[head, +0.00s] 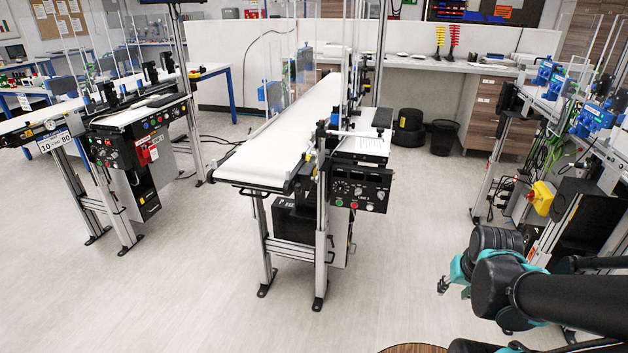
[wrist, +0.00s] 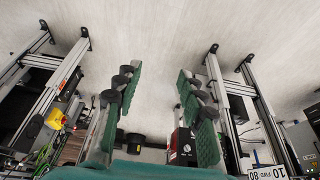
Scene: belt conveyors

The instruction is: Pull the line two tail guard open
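The line two conveyor (head: 265,155) stands in the middle of the head view, with its white belt running away from me. Its black control panel (head: 358,190) is marked LINE 2 and faces me on the right side of the near end. Clear guard panels (head: 304,70) stand upright along the far part of the belt. I cannot make out which part is the tail guard, or whether it is open. My gripper (head: 452,285) is low at the right in the head view, apart from the conveyor. In the wrist view its green finger pads (wrist: 160,85) are spread with nothing between them.
Another conveyor with a red box (head: 146,150) stands at left, and one with a yellow box (head: 541,198) at right. A black bin (head: 445,137) stands by the back bench. The floor (head: 180,290) in front of line two is clear.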

